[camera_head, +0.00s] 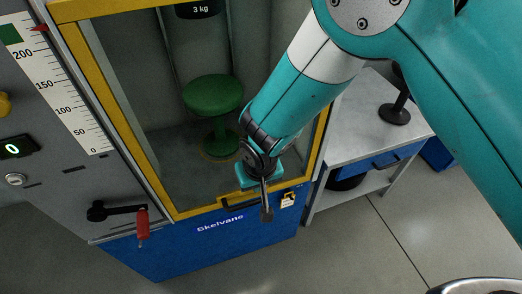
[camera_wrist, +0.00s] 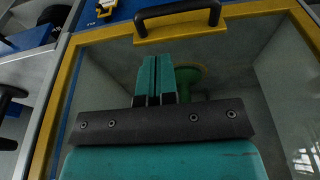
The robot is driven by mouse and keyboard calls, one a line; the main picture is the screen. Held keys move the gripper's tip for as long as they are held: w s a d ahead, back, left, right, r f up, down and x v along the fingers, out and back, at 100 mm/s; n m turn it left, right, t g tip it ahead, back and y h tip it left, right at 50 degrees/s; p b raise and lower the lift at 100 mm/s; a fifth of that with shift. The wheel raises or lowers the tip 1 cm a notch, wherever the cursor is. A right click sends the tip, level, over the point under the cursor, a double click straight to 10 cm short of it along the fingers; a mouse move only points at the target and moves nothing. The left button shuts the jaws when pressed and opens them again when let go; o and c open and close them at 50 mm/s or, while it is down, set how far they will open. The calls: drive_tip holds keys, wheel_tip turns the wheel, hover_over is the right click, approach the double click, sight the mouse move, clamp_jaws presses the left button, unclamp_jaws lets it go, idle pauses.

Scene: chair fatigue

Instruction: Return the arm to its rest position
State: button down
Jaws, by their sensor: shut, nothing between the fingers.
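My gripper (camera_head: 266,214) is in front of the lower part of the yellow-framed cabinet door in the head view, pointing down, with my teal arm reaching in from the upper right. In the wrist view, the two teal fingers of my gripper (camera_wrist: 155,68) lie side by side, closed and empty. They appear just short of the black door handle (camera_wrist: 180,12) in that picture; I cannot tell whether they touch it. In the head view the handle (camera_head: 238,204) is partly hidden behind the gripper.
A green stool (camera_head: 213,97) stands inside the cabinet under a 3 kg weight (camera_head: 198,10). A red-handled crank (camera_head: 142,222) sticks out at left. A grey workbench (camera_head: 360,130) stands at right. Open floor (camera_head: 350,240) lies in front.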

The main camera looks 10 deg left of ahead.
drive_tip(key=d+r+g+y, duration=0.1)
drive_tip(key=d+r, duration=0.4)
drive_tip(key=r, duration=0.7)
drive_tip(key=s+d+r+n+y+p, duration=0.1)
drive_tip(key=s+d+r, duration=0.6)
drive_tip(key=r, duration=0.2)
drive_tip(key=s+d+r+n+g+y+p, duration=0.1)
drive_tip(key=s+d+r, duration=0.6)
drive_tip(key=r, duration=0.3)
drive_tip(key=shift+s+d, duration=0.25)
drive_tip(key=shift+d, duration=0.15)
drive_tip(key=shift+r, duration=0.1)
